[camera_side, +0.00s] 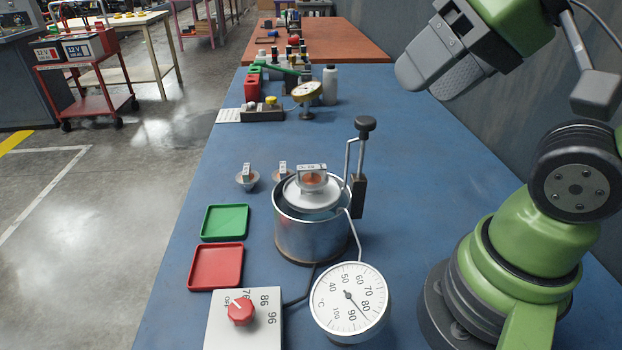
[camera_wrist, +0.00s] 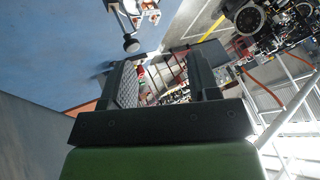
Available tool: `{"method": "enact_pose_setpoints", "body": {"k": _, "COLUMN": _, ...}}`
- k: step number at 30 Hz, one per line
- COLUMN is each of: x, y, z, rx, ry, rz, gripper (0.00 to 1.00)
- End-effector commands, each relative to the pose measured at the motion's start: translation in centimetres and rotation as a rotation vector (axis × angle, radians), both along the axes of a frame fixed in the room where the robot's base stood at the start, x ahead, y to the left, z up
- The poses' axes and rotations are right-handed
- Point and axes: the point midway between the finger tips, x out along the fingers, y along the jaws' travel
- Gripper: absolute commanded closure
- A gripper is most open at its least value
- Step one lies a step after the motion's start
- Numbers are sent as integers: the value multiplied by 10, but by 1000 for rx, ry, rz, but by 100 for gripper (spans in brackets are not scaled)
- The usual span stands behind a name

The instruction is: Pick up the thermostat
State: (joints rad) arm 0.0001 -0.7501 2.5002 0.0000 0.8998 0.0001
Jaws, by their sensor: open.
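A thermostat (camera_side: 312,182) with a copper-coloured centre and a marked tag sits on a round holder at the mouth of a metal pot (camera_side: 310,238). Two smaller similar thermostats stand on the blue table left of the pot, one at the left (camera_side: 247,179) and one nearer the pot (camera_side: 282,173). My gripper (camera_side: 425,82) is high above the table, up and right of the pot and well apart from it. In the wrist view, my gripper (camera_wrist: 165,78) has its two fingers spread with nothing held between them.
A lever with a black knob (camera_side: 365,124) rises beside the pot. A green tray (camera_side: 224,222) and a red tray (camera_side: 215,266) lie left. A dial thermometer (camera_side: 350,300) and a red-knob control box (camera_side: 243,322) stand in front. Bottles and small parts stand farther back.

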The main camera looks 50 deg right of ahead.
Motion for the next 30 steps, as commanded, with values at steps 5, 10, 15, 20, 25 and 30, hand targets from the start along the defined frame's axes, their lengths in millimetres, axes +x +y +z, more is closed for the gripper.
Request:
{"method": "enact_pose_setpoints", "body": {"k": 5, "x": 0, "y": 0, "z": 0, "rx": 0, "ry": 0, "rz": 0, "gripper": 45}}
{"method": "enact_pose_setpoints", "body": {"k": 10, "x": 0, "y": 0, "z": 0, "rx": 0, "ry": 0, "rz": 0, "gripper": 45}}
{"method": "enact_pose_setpoints", "body": {"k": 15, "x": 0, "y": 0, "z": 0, "rx": 0, "ry": 0, "rz": 0, "gripper": 47}}
{"method": "enact_pose_setpoints", "body": {"k": 20, "x": 0, "y": 0, "z": 0, "rx": 0, "ry": 0, "rz": 0, "gripper": 55}}
{"method": "enact_pose_setpoints", "body": {"k": 25, "x": 1, "y": 0, "z": 0, "rx": -5, "ry": 3, "rz": 7, "gripper": 55}}
{"method": "enact_pose_setpoints", "body": {"k": 30, "x": 20, "y": -1, "z": 4, "rx": -92, "ry": 65, "rz": 123, "gripper": 55}}
